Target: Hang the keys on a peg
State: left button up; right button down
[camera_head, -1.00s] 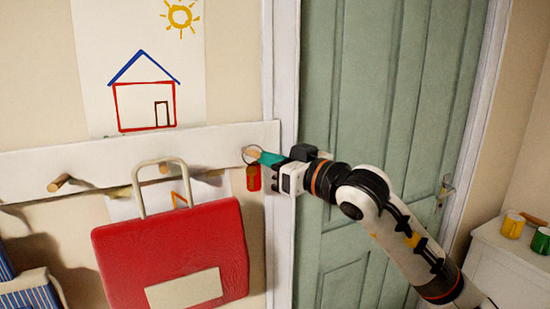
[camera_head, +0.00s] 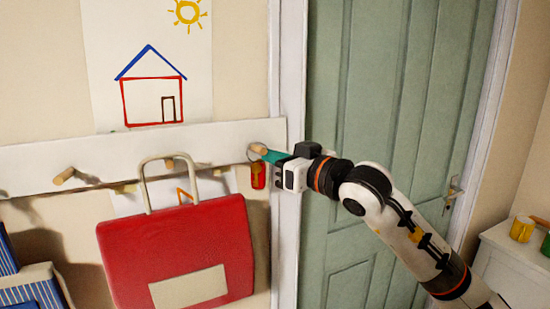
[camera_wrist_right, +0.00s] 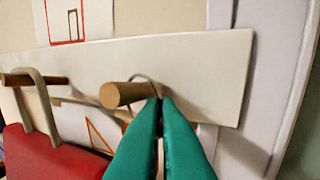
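The keys are a thin metal ring with a red fob (camera_head: 258,176) hanging below it, at the right end of the peg rail. The ring shows around the rightmost wooden peg (camera_head: 259,149), and part of it arcs over that peg (camera_wrist_right: 124,94) in the right wrist view. My right gripper (camera_head: 268,156) is beside this peg. Its teal fingers (camera_wrist_right: 160,100) come together at the tips on the ring, close to the rail. The fob is hidden in the right wrist view. My left gripper is not in view.
The white rail (camera_head: 110,155) carries other pegs, one at the left (camera_head: 64,176) bare. A red bag (camera_head: 180,250) hangs by its handle from the middle peg. A green door (camera_head: 400,100) stands at right. A blue striped item (camera_head: 30,285) is at lower left.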

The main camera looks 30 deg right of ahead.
jog(key=c, duration=1.6)
grip_release()
jog(key=shift+d, duration=0.1)
jog(key=shift+d+f, duration=0.1)
jog(key=shift+d, duration=0.05)
